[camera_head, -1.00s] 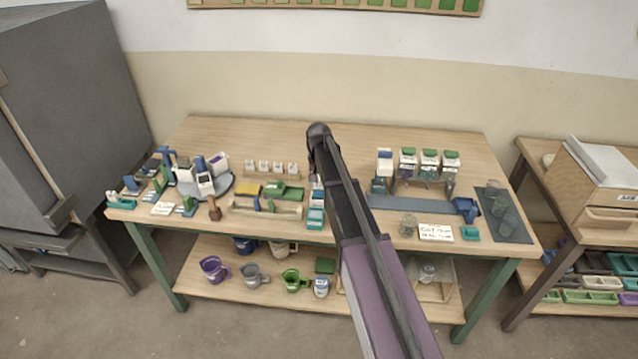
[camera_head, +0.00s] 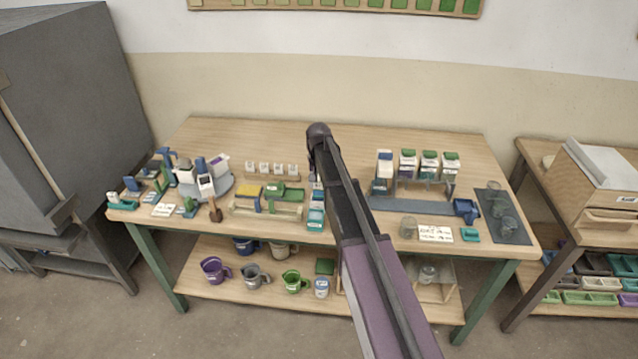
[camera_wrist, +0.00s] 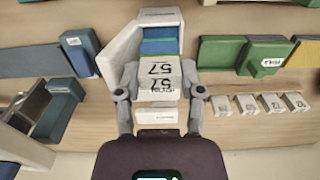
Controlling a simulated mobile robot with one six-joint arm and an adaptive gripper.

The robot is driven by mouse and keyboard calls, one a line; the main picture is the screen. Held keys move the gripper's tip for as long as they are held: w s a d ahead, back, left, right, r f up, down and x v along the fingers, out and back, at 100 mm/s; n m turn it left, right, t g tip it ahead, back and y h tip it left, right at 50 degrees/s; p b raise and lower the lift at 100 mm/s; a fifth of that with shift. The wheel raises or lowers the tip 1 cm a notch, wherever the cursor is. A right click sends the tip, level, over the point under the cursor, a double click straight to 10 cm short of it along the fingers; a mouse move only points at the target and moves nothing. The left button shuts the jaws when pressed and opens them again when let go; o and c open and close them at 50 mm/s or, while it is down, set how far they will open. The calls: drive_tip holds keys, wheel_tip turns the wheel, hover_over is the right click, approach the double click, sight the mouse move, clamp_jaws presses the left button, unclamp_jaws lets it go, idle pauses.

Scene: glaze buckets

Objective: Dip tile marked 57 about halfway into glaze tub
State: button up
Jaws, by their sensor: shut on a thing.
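My gripper (camera_wrist: 160,92) shows in the wrist view, with its two grey fingers shut on the white tile marked 57 (camera_wrist: 160,70). The tile's number faces the camera. Just beyond it is a white-walled thing (camera_wrist: 118,52) with blue and green surfaces inside. I cannot tell whether this is the glaze tub, or whether the tile touches it. In the head view my arm hides the gripper and tile. A column of teal, white-labelled blocks (camera_head: 316,213) stands just left of my arm there.
A row of small white blocks (camera_head: 272,168) stands left of my arm, behind a green and yellow rack (camera_head: 284,193). A long blue-grey base (camera_head: 410,205) lies to the right. Glass jars stand on a dark mat (camera_head: 508,236). The table's back strip (camera_head: 240,130) is clear.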

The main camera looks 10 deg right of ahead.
drive_tip(key=shift+r, duration=0.1)
idle(0.3)
drive_tip(key=shift+r+p, duration=1.45)
drive_tip(key=shift+p, duration=0.05)
